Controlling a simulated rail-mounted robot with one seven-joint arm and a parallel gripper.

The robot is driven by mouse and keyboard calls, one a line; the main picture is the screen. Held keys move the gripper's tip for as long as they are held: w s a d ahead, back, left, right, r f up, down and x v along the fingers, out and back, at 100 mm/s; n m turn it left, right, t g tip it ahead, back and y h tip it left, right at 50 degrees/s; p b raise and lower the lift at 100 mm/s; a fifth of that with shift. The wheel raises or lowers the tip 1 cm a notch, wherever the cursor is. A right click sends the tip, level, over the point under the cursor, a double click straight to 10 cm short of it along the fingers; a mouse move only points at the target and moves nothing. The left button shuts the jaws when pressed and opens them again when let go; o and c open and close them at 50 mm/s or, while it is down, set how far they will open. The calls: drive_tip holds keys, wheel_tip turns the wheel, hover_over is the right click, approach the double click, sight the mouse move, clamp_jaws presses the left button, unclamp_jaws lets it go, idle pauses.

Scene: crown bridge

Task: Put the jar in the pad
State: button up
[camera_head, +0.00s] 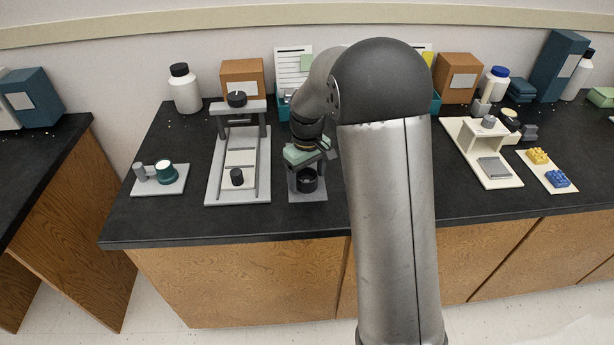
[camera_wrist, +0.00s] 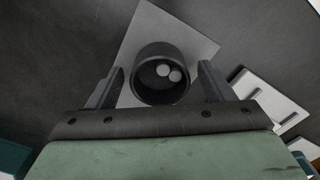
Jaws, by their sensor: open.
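A black open cup-shaped jar (camera_head: 307,182) stands on a small grey plate (camera_head: 308,198) at the bench front. In the wrist view the jar (camera_wrist: 153,88) shows two pale round pieces inside, and the plate (camera_wrist: 195,45) lies beneath it. My gripper (camera_head: 308,165) is over this spot. In the wrist view its open fingers (camera_wrist: 160,74) are on either side of the jar, with gaps visible. Which surface is the pad I cannot tell. A dark green jar (camera_head: 167,173) stands on another grey plate (camera_head: 173,187) at the left.
A grey rail fixture (camera_head: 215,185) with a black knob (camera_head: 237,177) stands just left of my gripper. A cream fixture (camera_head: 505,180) and a white tray (camera_head: 535,160) with yellow and blue blocks are at the right. Bottles and boxes line the wall. Bare bench lies between fixtures.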

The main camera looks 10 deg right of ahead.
wheel_tip(320, 180, up, 11)
drive_tip(key=s+f+m, duration=0.2)
drive_tip(key=s, duration=1.2)
drive_tip(key=s+f+m, duration=0.2)
drive_tip(key=s+m, duration=0.1)
drive_tip(key=s, duration=1.2)
drive_tip(key=shift+f, duration=0.15)
